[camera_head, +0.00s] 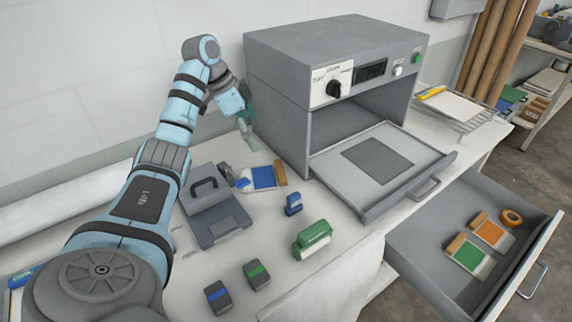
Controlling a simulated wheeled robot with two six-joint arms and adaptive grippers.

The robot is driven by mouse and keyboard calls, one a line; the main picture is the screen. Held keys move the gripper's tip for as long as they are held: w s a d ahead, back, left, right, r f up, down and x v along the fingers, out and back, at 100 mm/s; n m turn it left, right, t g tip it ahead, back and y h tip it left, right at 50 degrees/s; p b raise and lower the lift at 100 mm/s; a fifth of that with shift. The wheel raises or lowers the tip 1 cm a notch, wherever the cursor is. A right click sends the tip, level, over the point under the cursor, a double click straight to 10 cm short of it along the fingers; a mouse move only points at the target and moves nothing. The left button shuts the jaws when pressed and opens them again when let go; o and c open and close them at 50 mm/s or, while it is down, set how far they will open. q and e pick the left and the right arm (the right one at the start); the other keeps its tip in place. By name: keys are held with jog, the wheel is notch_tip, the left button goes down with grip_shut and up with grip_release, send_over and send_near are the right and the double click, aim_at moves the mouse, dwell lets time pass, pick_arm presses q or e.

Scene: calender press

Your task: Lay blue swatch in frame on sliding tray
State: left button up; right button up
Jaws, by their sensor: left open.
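The blue swatch (264,177), with a blue panel, pale border and brown end strip, lies on the white table left of the press. My left gripper (247,137) is open and empty, above and just behind the blue swatch, apart from it. The sliding tray (340,160) is pulled out of the grey press (285,85). A dark grey rectangle (378,160) marks the frame area on the tray, and nothing lies on it. My right gripper is not in view.
A grey hinged device (222,222) stands beside the blue swatch. A small blue object (293,205), a green object (313,240) and two dark blocks (218,297) are on the table. An open drawer (425,240) holds green (468,256) and orange (491,232) swatches and an orange tape roll (512,217).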

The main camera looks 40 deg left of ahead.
pick_arm(q)
send_near(277, 171)
notch_tip(277, 171, down, 2)
jog(key=shift+a+f+b, duration=0.1)
jog(key=shift+f+b, duration=0.15)
jog(key=shift+b, duration=0.1)
jog(key=x, duration=0.6)
jog(key=shift+w+r, duration=0.2)
jog(key=shift+w, duration=0.2)
jog(key=shift+f, duration=0.3)
jog(key=c, duration=1.2)
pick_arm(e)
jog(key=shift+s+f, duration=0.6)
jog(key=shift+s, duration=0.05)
